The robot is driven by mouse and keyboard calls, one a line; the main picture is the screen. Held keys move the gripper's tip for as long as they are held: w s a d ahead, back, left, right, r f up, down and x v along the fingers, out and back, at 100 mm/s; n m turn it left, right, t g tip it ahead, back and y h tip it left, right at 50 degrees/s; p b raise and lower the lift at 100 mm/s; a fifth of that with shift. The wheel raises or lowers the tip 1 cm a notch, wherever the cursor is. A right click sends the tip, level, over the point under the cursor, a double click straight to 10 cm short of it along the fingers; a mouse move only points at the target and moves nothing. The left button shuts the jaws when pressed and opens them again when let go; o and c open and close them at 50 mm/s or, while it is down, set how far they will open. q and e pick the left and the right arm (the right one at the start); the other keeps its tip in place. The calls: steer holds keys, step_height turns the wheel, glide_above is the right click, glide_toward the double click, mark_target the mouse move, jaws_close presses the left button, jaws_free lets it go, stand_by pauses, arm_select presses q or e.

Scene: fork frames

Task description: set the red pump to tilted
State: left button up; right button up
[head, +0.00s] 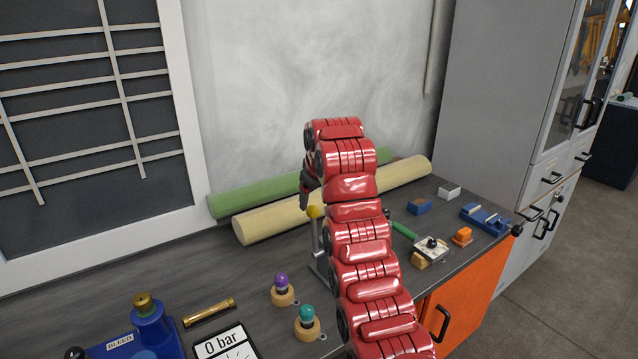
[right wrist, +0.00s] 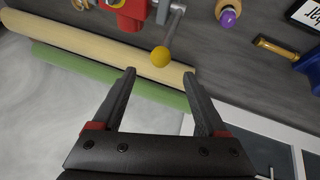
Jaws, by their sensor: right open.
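The red pump (right wrist: 130,12) shows at the top edge of the right wrist view, partly cut off. Its grey metal lever (right wrist: 174,27) ends in a yellow ball knob (right wrist: 161,57). In the head view the yellow knob (head: 314,211) and lever (head: 316,238) show left of my red right arm, which hides the pump body. My right gripper (right wrist: 159,73) is open and empty. In the right wrist view the knob appears between and just past its fingertips; I cannot tell whether they touch. In the head view the gripper (head: 306,190) is dark and mostly hidden. My left gripper is not in view.
Cream (head: 275,217) and green (head: 240,195) rolls lie along the wall. A purple knob (head: 281,281), a teal knob (head: 306,314), a brass rod (head: 209,312), a blue BLEED device (head: 150,333) and a gauge panel (head: 222,344) are on the front bench. Small blocks (head: 419,207) sit at right.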

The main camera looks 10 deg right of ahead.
steer(key=b+v, duration=0.2)
steer(key=v, duration=0.6)
steer(key=shift+s+r, duration=0.2)
